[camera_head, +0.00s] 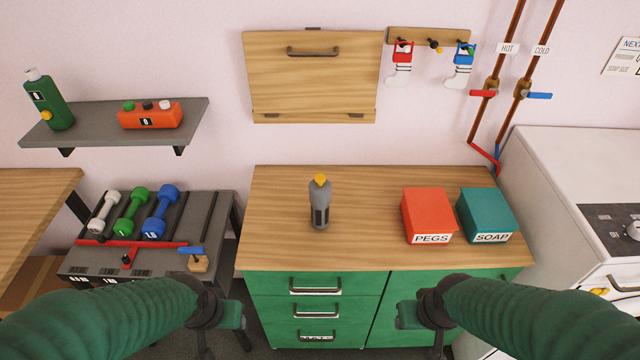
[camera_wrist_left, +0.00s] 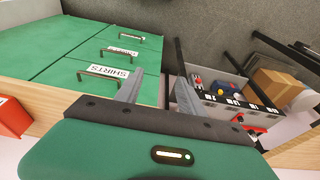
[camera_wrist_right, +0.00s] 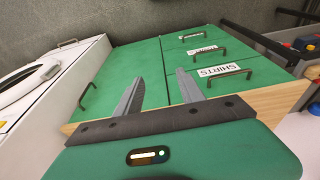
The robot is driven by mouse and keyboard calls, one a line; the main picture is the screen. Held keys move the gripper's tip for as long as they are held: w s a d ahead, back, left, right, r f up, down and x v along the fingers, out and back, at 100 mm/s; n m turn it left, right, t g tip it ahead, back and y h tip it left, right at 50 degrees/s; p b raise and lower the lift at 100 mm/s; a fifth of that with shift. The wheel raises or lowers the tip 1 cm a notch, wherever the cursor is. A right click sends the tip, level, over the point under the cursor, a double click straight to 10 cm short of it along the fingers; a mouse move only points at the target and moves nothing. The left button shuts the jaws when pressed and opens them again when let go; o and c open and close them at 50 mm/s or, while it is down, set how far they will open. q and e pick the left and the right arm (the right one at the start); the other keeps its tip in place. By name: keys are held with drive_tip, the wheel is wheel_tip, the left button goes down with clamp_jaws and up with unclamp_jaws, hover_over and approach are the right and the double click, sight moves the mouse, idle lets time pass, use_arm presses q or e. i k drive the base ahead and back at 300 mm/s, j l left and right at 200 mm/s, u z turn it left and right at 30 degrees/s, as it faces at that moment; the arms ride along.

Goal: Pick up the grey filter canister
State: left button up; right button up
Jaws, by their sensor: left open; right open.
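The grey filter canister (camera_head: 320,206) stands upright on the wooden countertop (camera_head: 275,240), left of the middle, with a yellow cap on top. It does not show in either wrist view. My left gripper (camera_head: 236,315) is in front of the counter, low and left of the canister; in the left wrist view its two fingers (camera_wrist_left: 158,90) are apart with nothing between them. My right gripper (camera_head: 408,316) is in front of the counter, low and right of the canister; in the right wrist view its fingers (camera_wrist_right: 168,90) are apart and empty.
A red PEGS box (camera_head: 428,212) and a teal SOAP box (camera_head: 485,213) stand on the counter's right side. A dumbbell rack (camera_head: 150,240) stands left of the counter, below a grey shelf (camera_head: 90,133). A white machine (camera_head: 575,170) is at right. The counter around the canister is clear.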

sight(320, 197)
drive_tip(key=z, duration=1.8)
drive_tip(key=u, duration=1.85)
drive_tip(key=l+u, duration=0.1)
drive_tip(key=u, duration=0.3)
drive_tip(key=k+l+u, duration=0.1)
drive_tip(key=u, duration=0.3)
drive_tip(key=l+u, duration=0.1)
drive_tip(key=u, duration=0.25)
drive_tip(key=k+u, duration=0.15)
drive_tip(key=u, duration=0.25)
drive_tip(key=k+l, duration=0.35)
drive_tip(key=i+l, duration=0.5)
drive_tip(key=l, duration=0.15)
drive_tip(key=u, duration=0.05)
